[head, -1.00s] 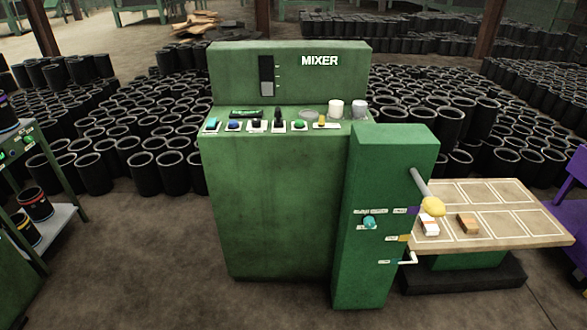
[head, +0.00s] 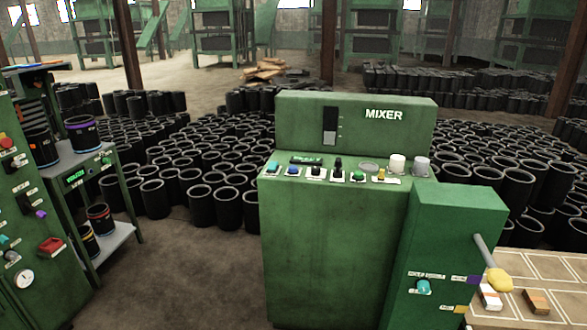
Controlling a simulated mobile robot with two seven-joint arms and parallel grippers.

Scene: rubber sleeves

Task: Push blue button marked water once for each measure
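The green mixer (head: 335,250) stands near the middle of the head view, with "MIXER" in white on its upright back panel. A row of controls runs along its sloped top. The blue button (head: 292,171) is second from the left, beside a teal button (head: 273,168). To its right are a black control (head: 316,172), a black lever (head: 338,168) and a green button (head: 357,176). A level gauge (head: 329,125) with a light lower part is on the back panel. The small labels are too blurred to read. Neither gripper is in view.
A green cabinet (head: 445,250) with a yellow-knobbed lever (head: 498,281) adjoins the mixer's right side. A table with marked squares (head: 555,270) is at the right. A shelf (head: 110,232) with banded sleeves and a control panel stand left. Many black sleeves crowd behind; floor at left front is clear.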

